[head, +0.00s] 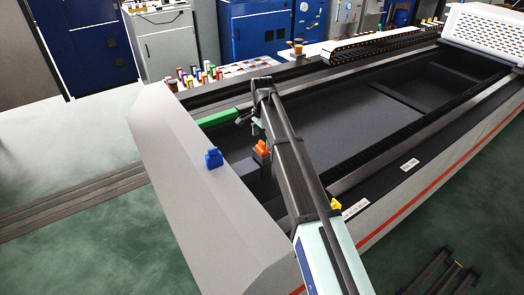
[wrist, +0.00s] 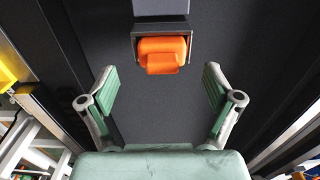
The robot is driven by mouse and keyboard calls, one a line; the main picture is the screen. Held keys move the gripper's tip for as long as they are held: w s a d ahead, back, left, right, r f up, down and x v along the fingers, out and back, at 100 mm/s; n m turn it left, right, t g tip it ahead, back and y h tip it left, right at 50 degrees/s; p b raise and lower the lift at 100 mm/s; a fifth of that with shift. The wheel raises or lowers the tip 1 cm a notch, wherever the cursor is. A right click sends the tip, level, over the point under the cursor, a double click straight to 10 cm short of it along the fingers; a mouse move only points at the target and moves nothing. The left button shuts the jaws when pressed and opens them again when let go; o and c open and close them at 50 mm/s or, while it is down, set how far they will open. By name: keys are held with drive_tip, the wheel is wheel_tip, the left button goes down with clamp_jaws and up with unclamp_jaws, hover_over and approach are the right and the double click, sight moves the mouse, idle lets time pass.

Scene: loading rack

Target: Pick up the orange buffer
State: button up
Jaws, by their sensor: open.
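The orange buffer (head: 262,147) sits on a dark mount inside the machine bed, just below my gripper (head: 251,126) in the head view. In the wrist view, the orange buffer (wrist: 162,55) is at the top centre, partly framed by a dark grey bracket (wrist: 162,27). My gripper (wrist: 160,82) is open, with its two green-padded fingers wide apart and nothing between them. The buffer lies beyond the fingertips in that view, apart from both fingers. The far side of the buffer is hidden.
A green block (head: 216,117) lies along the far rail. A yellow piece (head: 336,204) is on the near rail beside my arm. The dark bed (head: 330,105) to the right is largely clear.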

sight(262, 142)
drive_tip(key=shift+w+a+f+p, duration=0.1)
drive_tip(key=shift+f+p, duration=0.65)
drive_tip(key=shift+f, duration=1.3)
drive_tip(key=c, duration=1.3)
drive_tip(key=shift+r, duration=0.1)
